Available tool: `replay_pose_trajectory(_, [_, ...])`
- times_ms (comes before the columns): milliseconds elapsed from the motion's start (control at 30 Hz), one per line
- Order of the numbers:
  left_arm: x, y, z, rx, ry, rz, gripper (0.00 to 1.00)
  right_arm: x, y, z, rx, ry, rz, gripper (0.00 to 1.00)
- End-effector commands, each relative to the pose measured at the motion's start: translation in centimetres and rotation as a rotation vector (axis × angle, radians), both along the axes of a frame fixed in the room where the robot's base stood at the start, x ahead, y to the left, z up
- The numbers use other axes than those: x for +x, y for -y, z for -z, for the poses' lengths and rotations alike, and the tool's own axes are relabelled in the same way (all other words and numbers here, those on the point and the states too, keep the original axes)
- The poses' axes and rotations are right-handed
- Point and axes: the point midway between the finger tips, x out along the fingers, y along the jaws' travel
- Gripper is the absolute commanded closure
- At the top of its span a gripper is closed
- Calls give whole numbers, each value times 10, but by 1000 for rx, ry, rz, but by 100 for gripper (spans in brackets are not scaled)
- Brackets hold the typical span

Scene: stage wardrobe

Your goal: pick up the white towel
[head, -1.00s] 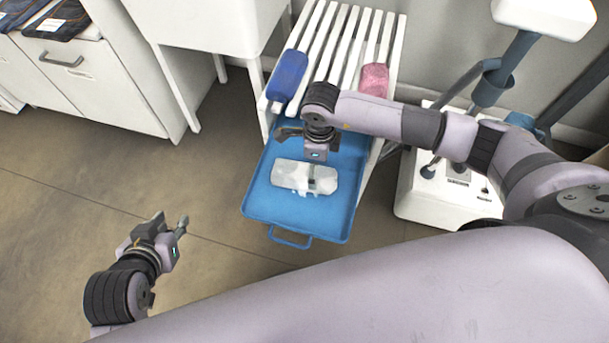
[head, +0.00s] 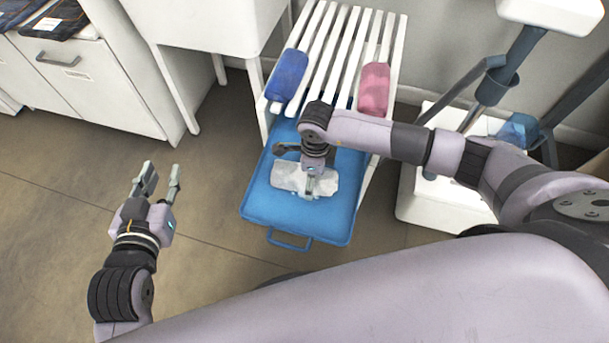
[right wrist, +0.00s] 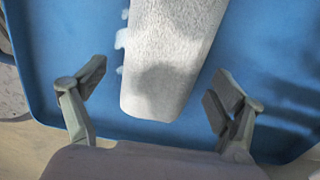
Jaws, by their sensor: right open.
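The white towel (head: 288,178) lies folded on a blue tray (head: 327,231). It also shows in the right wrist view (right wrist: 182,38), running from the top edge to the middle. My right gripper (head: 316,183) is above the towel in the head view and hides part of it. In the right wrist view, the fingers of my right gripper (right wrist: 160,84) are spread, one on each side of the towel's near end, with gaps between. I cannot tell how high they are above the tray. My left gripper (head: 164,177) is open and empty above the floor, left of the tray.
The tray sits at the front of a white slatted bench (head: 337,50). A blue bundle (head: 288,76) and a pink bundle (head: 374,88) lie on the slats. A white cabinet (head: 95,85) stands at left, and a white-based stand (head: 432,200) at right. Floor left of the tray is clear.

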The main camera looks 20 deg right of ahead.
Motion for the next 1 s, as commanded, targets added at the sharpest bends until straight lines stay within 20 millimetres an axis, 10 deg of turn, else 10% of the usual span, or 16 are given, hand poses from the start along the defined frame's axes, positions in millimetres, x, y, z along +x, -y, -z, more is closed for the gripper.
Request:
replay_pose_trajectory(767, [0, 0, 1, 1, -3, 0, 70, 0, 0, 0, 0, 0, 0, 62])
replay_pose_trajectory(1000, [0, 0, 0, 1, -3, 0, 70, 0, 0, -1, 0, 0, 0, 64])
